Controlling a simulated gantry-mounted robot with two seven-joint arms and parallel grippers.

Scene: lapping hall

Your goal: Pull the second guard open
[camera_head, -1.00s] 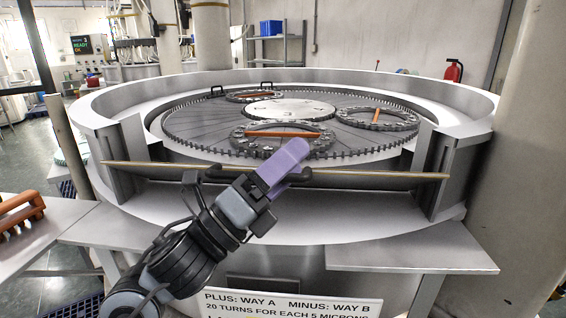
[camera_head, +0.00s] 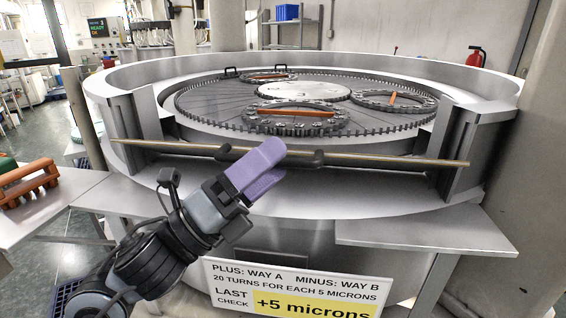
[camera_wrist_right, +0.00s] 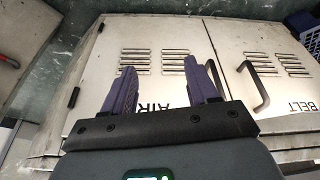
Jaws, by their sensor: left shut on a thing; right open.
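The guard (camera_head: 390,160) shows edge-on in the head view as a thin panel with a brownish edge, lying across the front gap of the big round lapping machine between two grey posts. A dark handle (camera_head: 312,158) sits at its middle. My left gripper (camera_head: 262,160), with purple fingers, comes from the lower left and is shut on the handle, covering its middle part. My right gripper (camera_wrist_right: 158,68) is open and empty in the right wrist view, in front of pale cabinet doors (camera_wrist_right: 150,38) marked AIR and BELT. Which guard is the second I cannot tell.
Grey side shelves stand at left (camera_head: 85,190) and right (camera_head: 420,232) of the machine. A sign (camera_head: 300,285) hangs below its front. Toothed carrier rings (camera_head: 296,118) lie on the plate inside the rim. A cabinet handle (camera_wrist_right: 262,88) is beside my right gripper.

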